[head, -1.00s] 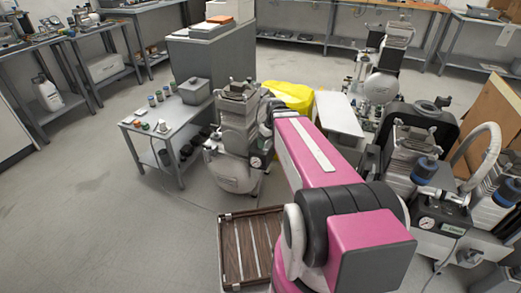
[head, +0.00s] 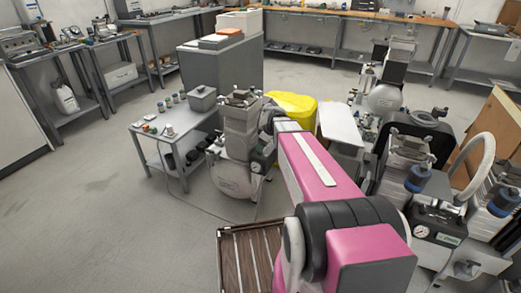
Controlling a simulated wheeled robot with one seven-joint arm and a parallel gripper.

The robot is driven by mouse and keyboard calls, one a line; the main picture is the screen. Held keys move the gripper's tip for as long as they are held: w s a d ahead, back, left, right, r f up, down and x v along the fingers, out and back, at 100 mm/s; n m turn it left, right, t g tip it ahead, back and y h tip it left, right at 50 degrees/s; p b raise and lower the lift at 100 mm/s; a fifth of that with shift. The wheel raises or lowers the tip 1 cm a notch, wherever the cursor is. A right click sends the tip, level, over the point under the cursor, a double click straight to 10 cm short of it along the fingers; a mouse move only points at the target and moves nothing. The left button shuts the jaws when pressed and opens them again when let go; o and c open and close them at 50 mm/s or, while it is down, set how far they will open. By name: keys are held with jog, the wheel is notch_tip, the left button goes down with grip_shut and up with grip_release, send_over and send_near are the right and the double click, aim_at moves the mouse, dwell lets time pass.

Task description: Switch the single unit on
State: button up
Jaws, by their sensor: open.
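A compressor with a grey upright pump head and a pale round tank (head: 236,178) stands on the floor near the middle, just left of my arm. A small dial gauge shows on its right side, near the end of my arm. I cannot make out its switch. My pink arm reaches forward to the compressor's right side. My gripper's fingers are hidden behind the arm, so I cannot tell whether they touch anything. Another compressor with a pale round tank (head: 385,98) stands farther back. A larger unit with two pump heads and a gauge panel (head: 436,227) stands at right.
A small grey table (head: 152,140) with jars and a box is left of the middle compressor. A slatted brown crate (head: 228,262) lies below my arm. A yellow object (head: 291,106) and a white board (head: 339,124) stand behind. The left floor is clear.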

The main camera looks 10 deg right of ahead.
jog(key=shift+x, duration=1.85)
jog(key=c, duration=0.9)
